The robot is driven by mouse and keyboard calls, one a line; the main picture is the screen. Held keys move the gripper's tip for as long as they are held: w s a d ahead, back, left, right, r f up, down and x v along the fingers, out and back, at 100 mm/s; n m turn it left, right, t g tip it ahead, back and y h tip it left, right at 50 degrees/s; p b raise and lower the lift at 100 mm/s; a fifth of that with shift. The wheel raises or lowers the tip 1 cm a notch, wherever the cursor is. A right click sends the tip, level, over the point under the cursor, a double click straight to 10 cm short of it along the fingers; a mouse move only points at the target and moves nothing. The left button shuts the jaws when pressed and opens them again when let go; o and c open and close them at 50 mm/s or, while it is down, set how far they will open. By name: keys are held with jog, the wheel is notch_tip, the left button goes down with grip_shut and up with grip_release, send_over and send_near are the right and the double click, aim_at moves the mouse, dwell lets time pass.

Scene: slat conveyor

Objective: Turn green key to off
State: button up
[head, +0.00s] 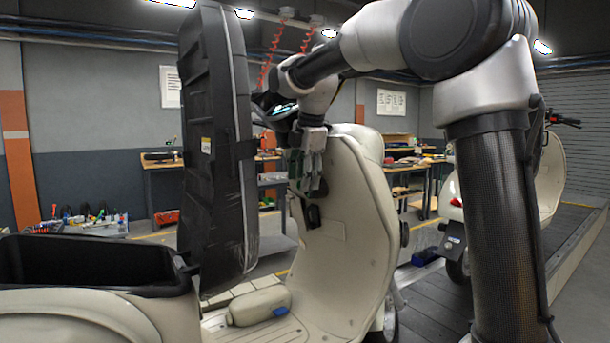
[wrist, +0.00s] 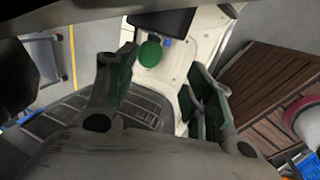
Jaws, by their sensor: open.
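A round green piece (wrist: 150,54), which looks like the head of the green key, shows in the wrist view just beyond my fingertips. Its slot and turn angle cannot be made out there. In the head view, my gripper (head: 307,187) hangs fingers down close to the inner face of the cream scooter's front shield (head: 352,220). A black fitting (head: 314,215) shows on the shield just below the fingers; the key is not clearly seen there. In the wrist view, my gripper (wrist: 160,76) is open, with green-padded fingers apart and nothing between them.
The scooter's black seat (head: 212,140) stands upright left of my gripper, over an open black storage bin (head: 95,290). A beige container (head: 258,306) lies on the footboard. Another scooter (head: 552,180) stands at the right. Workbenches line the back.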

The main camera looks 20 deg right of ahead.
jog(key=shift+w+r, duration=0.3)
jog(key=shift+r, duration=0.35)
jog(key=shift+w+r, duration=0.25)
jog(key=shift+r, duration=0.35)
jog(key=s+v, duration=0.1)
jog(key=v, duration=0.9)
jog(key=shift+s+f, duration=0.25)
jog(key=shift+s, duration=0.05)
jog(key=shift+d, duration=0.1)
jog(key=s+d, duration=0.3)
jog(key=s, duration=0.6)
jog(key=shift+s+r, duration=0.3)
jog(key=shift+r, duration=0.15)
